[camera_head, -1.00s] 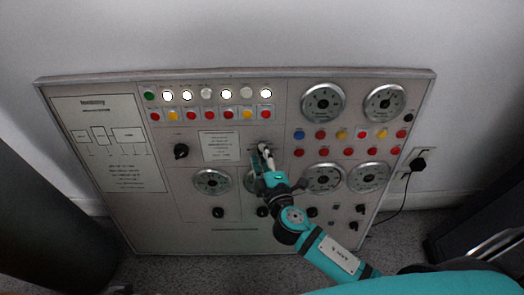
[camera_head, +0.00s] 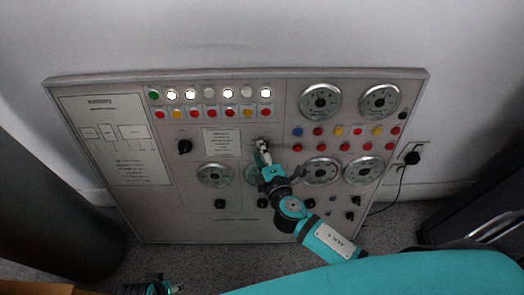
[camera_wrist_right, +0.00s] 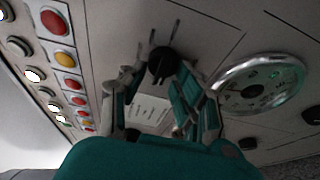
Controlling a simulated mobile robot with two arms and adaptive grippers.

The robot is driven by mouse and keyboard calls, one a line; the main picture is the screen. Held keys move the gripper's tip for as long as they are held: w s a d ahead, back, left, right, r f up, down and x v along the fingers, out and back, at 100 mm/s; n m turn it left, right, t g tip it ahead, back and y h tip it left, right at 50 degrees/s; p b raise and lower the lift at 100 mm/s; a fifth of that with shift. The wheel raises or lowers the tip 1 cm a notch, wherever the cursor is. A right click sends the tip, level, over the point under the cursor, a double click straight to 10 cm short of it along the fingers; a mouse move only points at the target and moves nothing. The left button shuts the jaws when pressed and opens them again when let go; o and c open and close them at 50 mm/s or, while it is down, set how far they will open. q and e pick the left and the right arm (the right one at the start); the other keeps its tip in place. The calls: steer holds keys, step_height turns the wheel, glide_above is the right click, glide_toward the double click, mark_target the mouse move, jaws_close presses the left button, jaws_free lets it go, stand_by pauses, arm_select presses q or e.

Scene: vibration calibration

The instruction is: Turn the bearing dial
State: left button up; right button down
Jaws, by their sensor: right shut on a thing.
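A grey upright control panel (camera_head: 250,228) stands against the wall. My right gripper (camera_head: 262,147) reaches its middle, just below the rows of buttons. It is shut on a black dial knob (camera_wrist_right: 160,62), which shows between the fingertips in the right wrist view (camera_wrist_right: 160,72). In the head view the gripper mostly hides this knob. The dial's printed name cannot be read. A similar black knob (camera_head: 184,146) sits further left, beyond a white label. Part of my left gripper (camera_head: 165,287) shows at the bottom edge, away from the panel; its jaws are unclear.
Rows of coloured buttons (camera_head: 210,112) and lamps lie above the gripper. Round gauges (camera_head: 320,101) are at the upper right, with more gauges and small black knobs below. A plug with a cable (camera_head: 411,158) is at the right. Dark objects flank the panel.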

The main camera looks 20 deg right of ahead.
steer(key=c, duration=1)
jaws_free()
steer(key=shift+c, duration=0.2)
steer(key=shift+s, duration=0.1)
steer(key=s+r, duration=0.2)
steer(key=s, duration=0.9)
steer(key=shift+s+r, duration=0.2)
steer(key=shift+s, duration=0.1)
